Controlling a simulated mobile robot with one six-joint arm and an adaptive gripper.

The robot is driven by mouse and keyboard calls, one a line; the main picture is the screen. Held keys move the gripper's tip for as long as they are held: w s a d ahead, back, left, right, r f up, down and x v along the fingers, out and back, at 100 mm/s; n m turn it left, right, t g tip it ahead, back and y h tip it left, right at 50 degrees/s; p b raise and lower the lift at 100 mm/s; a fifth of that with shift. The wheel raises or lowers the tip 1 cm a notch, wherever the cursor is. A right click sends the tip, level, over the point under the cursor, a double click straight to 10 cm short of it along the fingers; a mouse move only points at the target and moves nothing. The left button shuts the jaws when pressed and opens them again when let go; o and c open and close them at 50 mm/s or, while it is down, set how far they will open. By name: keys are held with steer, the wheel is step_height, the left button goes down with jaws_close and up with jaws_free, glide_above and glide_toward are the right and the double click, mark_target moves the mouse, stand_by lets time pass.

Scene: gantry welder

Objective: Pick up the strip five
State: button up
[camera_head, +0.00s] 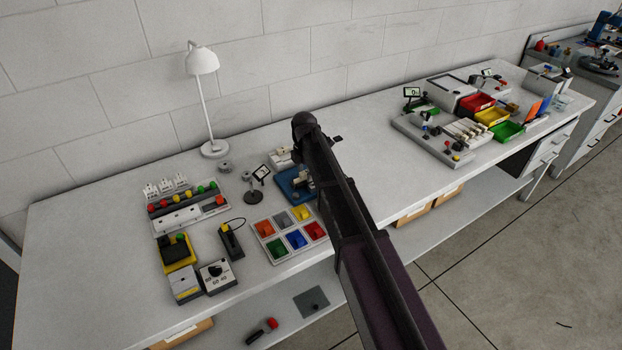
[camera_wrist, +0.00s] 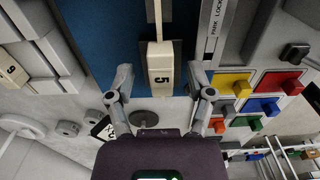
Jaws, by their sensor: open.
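The strip five, a cream block marked with a black 5 (camera_wrist: 161,57), shows in the upper middle of the wrist view. A narrower pale part runs up from it to the top edge, over a dark grey slot beside a blue surface (camera_wrist: 98,30). My gripper (camera_wrist: 161,78) is open, with one finger to each side of the strip and gaps between; no contact shows. In the head view my arm covers part of the blue device (camera_head: 287,180), and the strip cannot be made out there.
A grey bar marked PARK LOCK (camera_wrist: 212,35) runs right of the strip. Another numbered block (camera_wrist: 12,72) is at the far left.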

stand_by(0.5)
steer(key=c, duration=0.9)
